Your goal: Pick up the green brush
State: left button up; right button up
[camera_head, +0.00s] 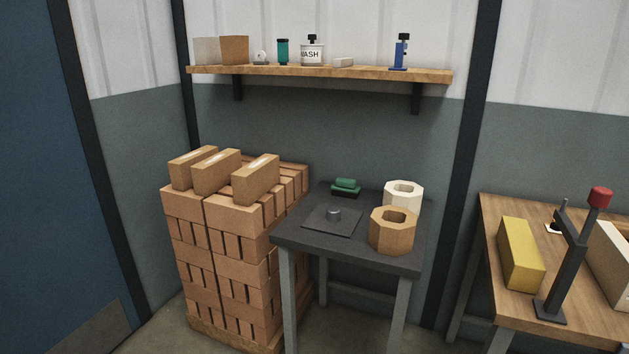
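The green brush (346,185) lies at the back of a small dark table (290,238). It has a green rounded top and a dark lower part that rests on the tabletop. Neither of my grippers shows in the head view.
A cream hexagonal ring (403,190) and a tan hexagonal ring (392,235) stand right of the brush. A tall brick stack (225,250) stands close to the table's left. A wall shelf (320,73) holds several small items. A wooden bench (490,225) is at the right.

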aim_at(345, 187)
jog(key=u, duration=0.55)
jog(key=i, duration=0.8)
jog(key=u, duration=0.35)
